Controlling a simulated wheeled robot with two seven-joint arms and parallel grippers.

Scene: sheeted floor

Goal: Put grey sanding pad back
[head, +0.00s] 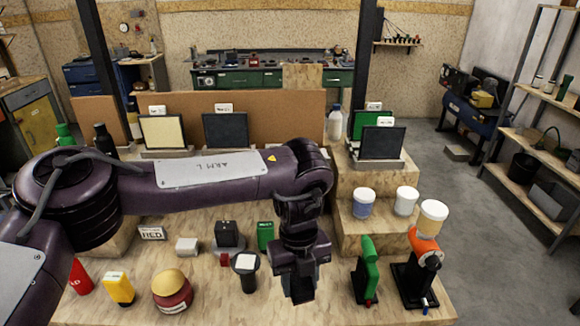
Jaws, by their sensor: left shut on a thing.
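My left gripper (300,288) points down over the front middle of the wooden bench (215,300). It is shut on a dark grey piece, which I take to be the grey sanding pad. The pad is hard to tell apart from the dark fingers, and most of it is hidden. A small pale block (187,246) lies on the bench to the left, beside a sign reading MED (151,233). My right gripper is not in view.
A dark block (229,235), a green box (265,235) and a black-handled tool (246,272) stand left of the gripper. A green tool (367,272) and an orange-and-black tool (422,270) stand right. Jars (363,203) and framed sheets (225,131) stand behind.

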